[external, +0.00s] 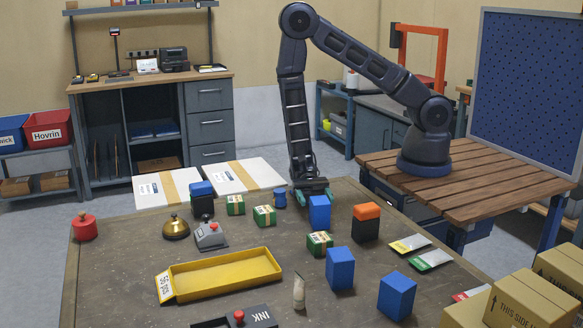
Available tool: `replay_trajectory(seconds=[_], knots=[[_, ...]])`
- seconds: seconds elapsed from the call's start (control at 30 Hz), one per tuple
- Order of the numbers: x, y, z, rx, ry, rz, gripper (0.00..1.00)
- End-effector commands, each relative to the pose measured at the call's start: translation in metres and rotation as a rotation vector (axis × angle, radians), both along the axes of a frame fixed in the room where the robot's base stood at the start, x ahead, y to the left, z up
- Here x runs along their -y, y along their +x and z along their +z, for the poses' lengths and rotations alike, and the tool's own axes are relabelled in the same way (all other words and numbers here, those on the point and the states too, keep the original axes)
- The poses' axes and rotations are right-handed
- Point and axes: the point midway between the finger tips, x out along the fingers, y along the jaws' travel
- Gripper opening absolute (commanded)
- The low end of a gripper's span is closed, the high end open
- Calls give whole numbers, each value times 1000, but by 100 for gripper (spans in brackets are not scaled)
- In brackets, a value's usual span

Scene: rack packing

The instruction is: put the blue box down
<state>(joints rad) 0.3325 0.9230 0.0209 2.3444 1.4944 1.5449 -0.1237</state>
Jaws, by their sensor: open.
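Several blue boxes stand on the brown worktable (130,285). One upright blue box (319,214) is right below my gripper (314,193), which points down with its green-tipped fingers open. The fingers are at the level of this box's top, and the box appears to stand on the table. Whether a finger touches it is too small to tell. Two more blue boxes stand nearer the front right, one blue box (340,268) and another blue box (397,296). A blue-topped black block (202,200) stands at the back left.
Green-and-white cartons (319,244) and an orange-topped black block (365,222) stand close to the gripper. A yellow tray (220,273) lies empty at the front left, near a bell (176,228). Cardboard boxes (525,300) fill the right front corner.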

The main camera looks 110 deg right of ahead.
Motion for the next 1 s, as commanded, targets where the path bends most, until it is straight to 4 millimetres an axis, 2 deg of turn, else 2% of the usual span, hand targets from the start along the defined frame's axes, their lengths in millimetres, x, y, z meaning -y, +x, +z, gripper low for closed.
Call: replay_trajectory(seconds=[0.1, 0.3, 0.57, 0.77, 1.0], knots=[[24, -5, 0, 0, -1, -4, 67], [52, -12, 0, 1, -1, -3, 67], [65, -16, 3, 8, -7, 10, 67], [57, -19, 32, 64, -58, 96, 67], [41, -34, 88, 183, -180, 274, 67]])
